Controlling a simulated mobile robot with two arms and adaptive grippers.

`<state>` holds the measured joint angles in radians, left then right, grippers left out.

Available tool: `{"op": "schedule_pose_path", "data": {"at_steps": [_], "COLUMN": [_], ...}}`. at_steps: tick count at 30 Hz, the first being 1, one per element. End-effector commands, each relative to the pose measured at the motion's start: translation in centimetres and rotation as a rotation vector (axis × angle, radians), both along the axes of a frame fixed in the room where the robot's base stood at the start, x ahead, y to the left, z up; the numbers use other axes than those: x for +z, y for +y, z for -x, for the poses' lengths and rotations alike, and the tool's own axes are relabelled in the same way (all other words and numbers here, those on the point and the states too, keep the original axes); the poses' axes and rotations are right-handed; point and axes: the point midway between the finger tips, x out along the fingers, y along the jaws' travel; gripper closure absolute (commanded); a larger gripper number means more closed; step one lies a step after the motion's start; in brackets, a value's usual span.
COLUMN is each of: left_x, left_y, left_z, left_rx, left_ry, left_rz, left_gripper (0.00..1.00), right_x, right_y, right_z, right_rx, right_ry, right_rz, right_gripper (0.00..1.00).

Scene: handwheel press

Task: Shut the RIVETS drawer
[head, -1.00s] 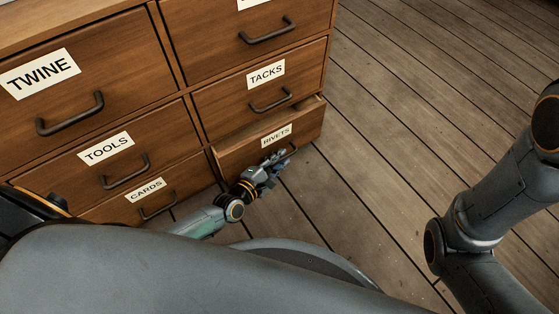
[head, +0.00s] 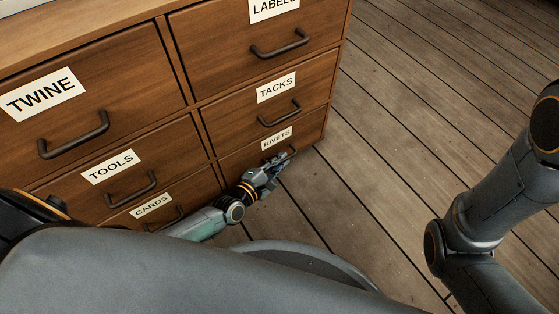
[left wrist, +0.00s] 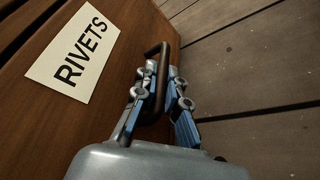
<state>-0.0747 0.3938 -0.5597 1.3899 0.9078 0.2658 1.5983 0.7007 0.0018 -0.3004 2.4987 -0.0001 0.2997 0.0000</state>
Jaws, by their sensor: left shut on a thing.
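The RIVETS drawer (head: 233,165) is the lowest in the right column of the wooden cabinet. Its front looks flush with the cabinet face, with no gap showing above it. My left gripper (head: 275,165) is at its front, low near the floor. In the left wrist view the gripper (left wrist: 163,92) is shut on the dark drawer handle (left wrist: 163,52), with a blue finger on each side of the bar. The white RIVETS label (left wrist: 75,50) is to the left of the fingers. My right gripper is not in view.
Other drawers, TWINE (head: 90,125), TOOLS (head: 80,190), TACKS (head: 230,118), LABELS (head: 215,45) and CARDS (head: 205,182), all look shut. The plank floor (head: 430,130) to the right of the cabinet is clear. Part of my right arm shows at the right edge.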

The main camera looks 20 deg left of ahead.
Motion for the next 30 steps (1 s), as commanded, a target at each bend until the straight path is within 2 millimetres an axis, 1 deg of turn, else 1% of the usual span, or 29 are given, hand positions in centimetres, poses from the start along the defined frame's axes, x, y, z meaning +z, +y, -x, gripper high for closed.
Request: {"op": "schedule_pose_path", "data": {"at_steps": [3, 8, 9, 10, 16, 20, 23, 25, 30], "left_x": [-0.1, 0.0, 0.0, 0.0, 0.0, 0.0, 0.1, 0.3, 1.0], "left_y": [0.5, 0.6, 0.7, 0.6, 0.5, 0.5, 0.8, 1.1, 2.2], "left_z": [-0.3, -0.4, -0.4, -0.4, -0.3, 0.0, 0.8, 1.8, 5.2], "left_rx": [0.008, 0.011, 0.011, 0.011, 0.009, 0.008, 0.008, 0.008, 0.007], "left_ry": [0.001, 0.0, 0.0, 0.0, 0.001, 0.001, 0.002, 0.003, 0.005], "left_rz": [-0.002, -0.002, -0.002, -0.002, -0.001, -0.001, -0.002, -0.001, -0.002], "left_gripper": [1.0, 1.0, 0.81, 0.8, 0.8, 0.8, 0.8, 0.8, 0.8], "right_x": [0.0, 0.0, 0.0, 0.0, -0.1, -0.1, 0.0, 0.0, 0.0], "right_y": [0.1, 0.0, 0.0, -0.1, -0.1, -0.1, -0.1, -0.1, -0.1], "right_z": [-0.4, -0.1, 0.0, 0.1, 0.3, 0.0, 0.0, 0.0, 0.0], "right_rx": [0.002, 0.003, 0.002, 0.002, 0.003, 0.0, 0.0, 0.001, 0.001], "right_ry": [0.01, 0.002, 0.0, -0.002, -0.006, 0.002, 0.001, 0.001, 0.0], "right_rz": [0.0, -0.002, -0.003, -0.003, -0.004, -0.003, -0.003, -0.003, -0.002], "right_gripper": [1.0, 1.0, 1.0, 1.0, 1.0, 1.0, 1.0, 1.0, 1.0]}}
